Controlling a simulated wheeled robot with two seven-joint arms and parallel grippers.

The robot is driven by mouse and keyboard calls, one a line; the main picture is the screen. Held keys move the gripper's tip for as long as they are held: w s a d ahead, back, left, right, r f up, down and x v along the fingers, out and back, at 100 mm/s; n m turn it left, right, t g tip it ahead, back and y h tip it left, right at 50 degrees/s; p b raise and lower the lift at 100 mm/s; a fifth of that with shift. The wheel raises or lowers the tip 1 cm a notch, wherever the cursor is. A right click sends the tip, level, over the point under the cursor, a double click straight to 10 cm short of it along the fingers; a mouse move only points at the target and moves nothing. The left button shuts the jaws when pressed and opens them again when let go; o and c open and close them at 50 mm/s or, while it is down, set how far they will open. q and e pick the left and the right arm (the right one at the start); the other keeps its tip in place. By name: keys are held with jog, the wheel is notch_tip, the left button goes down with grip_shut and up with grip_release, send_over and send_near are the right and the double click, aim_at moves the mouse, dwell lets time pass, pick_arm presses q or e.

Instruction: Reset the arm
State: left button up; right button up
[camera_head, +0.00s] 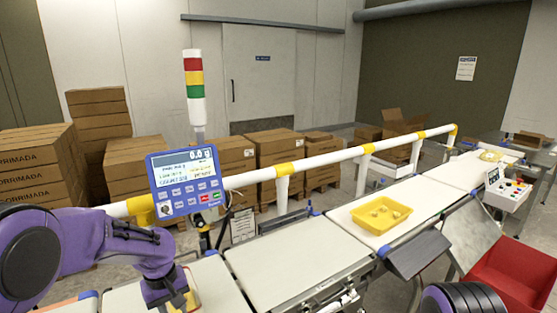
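My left arm comes in from the lower left, and its gripper (180,298) points down over the near belt at the bottom edge. A small yellowish thing (194,283) shows right beside and behind it. The fingertips are cut off or hidden, so I cannot tell whether they are open or touch it. Only a dark ribbed part of my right arm shows at the bottom right; its gripper is out of view. A yellow tray (381,229) with a few small pale pieces in it sits on the white belt section to the right.
The weigher display (186,182) stands behind my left gripper, reading 0.0. A white and yellow rail (325,158) runs behind the belts. A red bin (509,278) stands at right, near a control box (507,190). The middle belt (297,257) is bare. Cardboard boxes (277,146) stand behind.

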pick_arm(q)
jog(key=shift+t, duration=0.4)
jog(key=s+f, duration=0.2)
jog(key=f, duration=0.1)
jog(key=s+f, duration=0.2)
jog(key=f, duration=0.2)
jog(key=s+f, duration=0.2)
jog(key=f, duration=0.2)
jog(key=shift+f, duration=0.2)
jog(key=s+f, duration=0.8)
jog(key=f, duration=0.1)
jog(key=s+a+f+t+y+b, duration=0.1)
jog(key=s+a+f+y, duration=0.1)
jog(key=s, duration=0.8)
jog(key=s+a+f+t+y+b, duration=0.1)
jog(key=s+a+f+y, duration=0.15)
jog(key=s, duration=0.75)
notch_tip(320, 180, down, 12)
jog(key=b, duration=1.2)
jog(key=shift+w+h, duration=0.35)
pick_arm(e)
notch_tip(320, 180, down, 14)
jog(key=shift+s, duration=0.2)
pick_arm(q)
jog(key=shift+r, duration=0.1)
